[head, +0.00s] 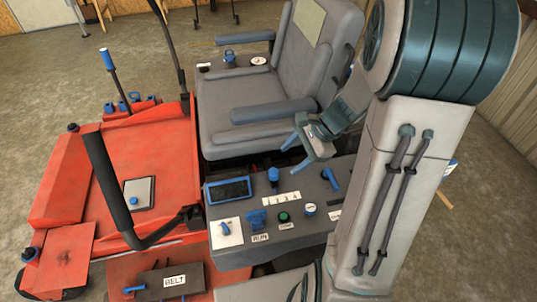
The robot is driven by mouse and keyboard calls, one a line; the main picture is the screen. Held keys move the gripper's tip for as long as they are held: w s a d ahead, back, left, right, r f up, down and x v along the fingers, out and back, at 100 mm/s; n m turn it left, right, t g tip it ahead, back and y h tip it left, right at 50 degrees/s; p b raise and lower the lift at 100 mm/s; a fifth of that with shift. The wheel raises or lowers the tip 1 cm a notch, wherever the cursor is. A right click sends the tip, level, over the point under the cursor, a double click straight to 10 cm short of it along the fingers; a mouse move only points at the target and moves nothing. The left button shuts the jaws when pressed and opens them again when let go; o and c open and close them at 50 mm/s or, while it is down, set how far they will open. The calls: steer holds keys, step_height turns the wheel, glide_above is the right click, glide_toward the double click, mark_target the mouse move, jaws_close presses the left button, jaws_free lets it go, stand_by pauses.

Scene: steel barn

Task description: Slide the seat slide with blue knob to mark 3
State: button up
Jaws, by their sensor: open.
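A blue knob (273,175) stands upright on the grey console beside the seat. A small white plate with several marks (282,198) lies just in front of it, and its figures are too small to read. Which mark the knob stands at, I cannot tell. My gripper (306,138) is open and empty, above the back of the console, up and to the right of the blue knob and apart from it. My arm covers the right end of the console.
A blue lever (330,178) stands right of the knob. A dark screen (229,189), a blue switch (257,219) and a green button (284,217) lie left and in front. The grey seat (256,100) with its armrest (272,111) rises behind. A black bar (108,183) stands over the red deck.

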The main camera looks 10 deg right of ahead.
mark_target(274, 171)
steer(key=w+d+f+m+t+y, duration=0.2)
steer(key=w+d+f+m, duration=0.2)
steer(key=d+f+m, duration=0.25)
steer(key=shift+m+h, duration=0.3)
steer(key=shift+m, duration=0.15)
steer(key=b+x, duration=0.2)
steer(key=x, duration=1.3)
steer(key=shift+w, duration=0.2)
steer(key=shift+r, duration=0.1)
jaws_close()
steer(key=shift+d, duration=1.7)
steer(key=shift+a, duration=0.1)
jaws_free()
